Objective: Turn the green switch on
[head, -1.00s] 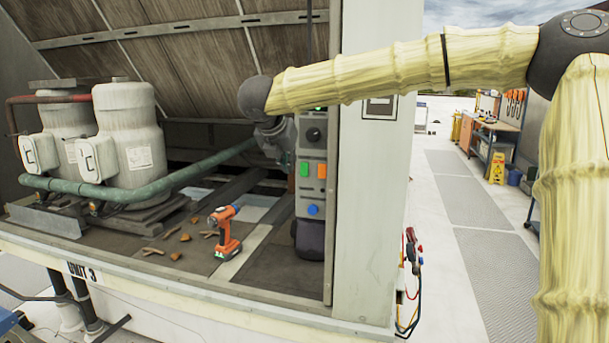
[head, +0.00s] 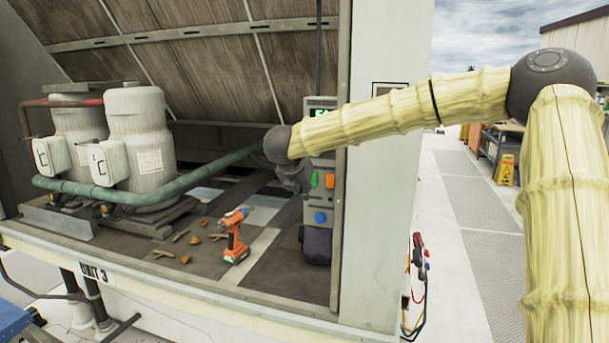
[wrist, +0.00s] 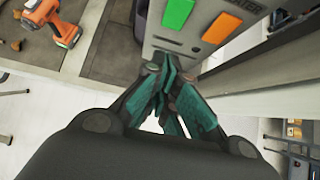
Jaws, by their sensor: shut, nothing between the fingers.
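The green switch (head: 314,179) is a small upright rectangle on the left of a grey control panel (head: 320,199). It also shows at the top of the wrist view (wrist: 178,13). The orange switch (head: 330,180) sits to its right, and it shows in the wrist view (wrist: 221,27). My gripper (wrist: 165,70) is shut and empty, its teal-padded fingers just below the green switch in the wrist view. Whether the fingertips touch the panel, I cannot tell. In the head view, my arm hides part of the upper panel.
A blue button (head: 321,217) is lower on the panel. An orange drill (head: 234,236) and scattered scraps lie on the deck to the left. A green pipe (head: 120,194) runs in front of two grey tanks. A pale post (head: 378,200) stands right of the panel.

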